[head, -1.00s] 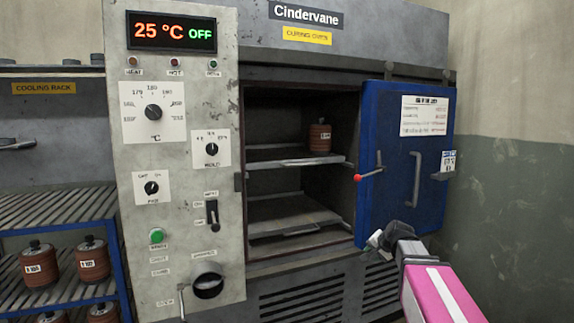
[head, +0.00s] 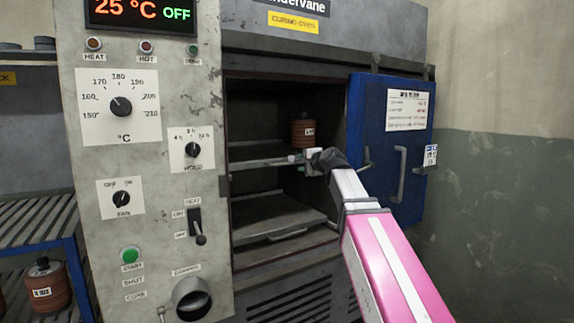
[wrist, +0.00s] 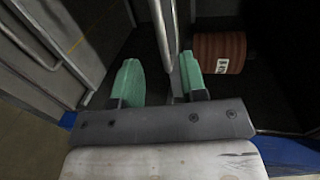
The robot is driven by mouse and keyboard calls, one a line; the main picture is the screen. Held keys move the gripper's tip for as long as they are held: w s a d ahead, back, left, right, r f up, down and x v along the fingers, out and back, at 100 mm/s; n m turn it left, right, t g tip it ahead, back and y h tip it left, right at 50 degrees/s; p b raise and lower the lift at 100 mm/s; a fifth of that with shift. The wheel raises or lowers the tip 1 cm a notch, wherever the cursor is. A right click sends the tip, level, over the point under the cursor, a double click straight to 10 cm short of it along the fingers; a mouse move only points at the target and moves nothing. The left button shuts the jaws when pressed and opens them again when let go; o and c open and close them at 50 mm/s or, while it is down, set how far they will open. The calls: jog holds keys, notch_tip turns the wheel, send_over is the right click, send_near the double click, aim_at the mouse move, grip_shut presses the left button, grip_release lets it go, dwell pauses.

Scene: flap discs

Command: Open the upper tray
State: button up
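The upper tray (head: 258,162) is a grey metal shelf in the oven, with a reddish-brown flap disc stack (head: 303,133) standing at its right. My gripper (head: 303,158) is at the right part of this tray's front edge, just below the stack. In the wrist view, my gripper's two green finger pads (wrist: 160,80) are apart. A thin metal bar (wrist: 162,35), apparently the tray's handle or front edge, runs into the space between them. Contact with it cannot be made out. The stack (wrist: 219,53) lies just right of the right pad in this view.
The blue oven door (head: 385,185) stands open at the right, beside my arm. The lower tray (head: 285,228) is inside below the upper one. The control panel (head: 150,150) borders the opening at the left, with a blue rack (head: 40,222) farther left.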

jog(key=x, duration=0.9)
jog(key=shift+w+a+f, duration=0.15)
jog(key=shift+w+a, duration=0.05)
jog(key=shift+w, duration=0.15)
grip_shut()
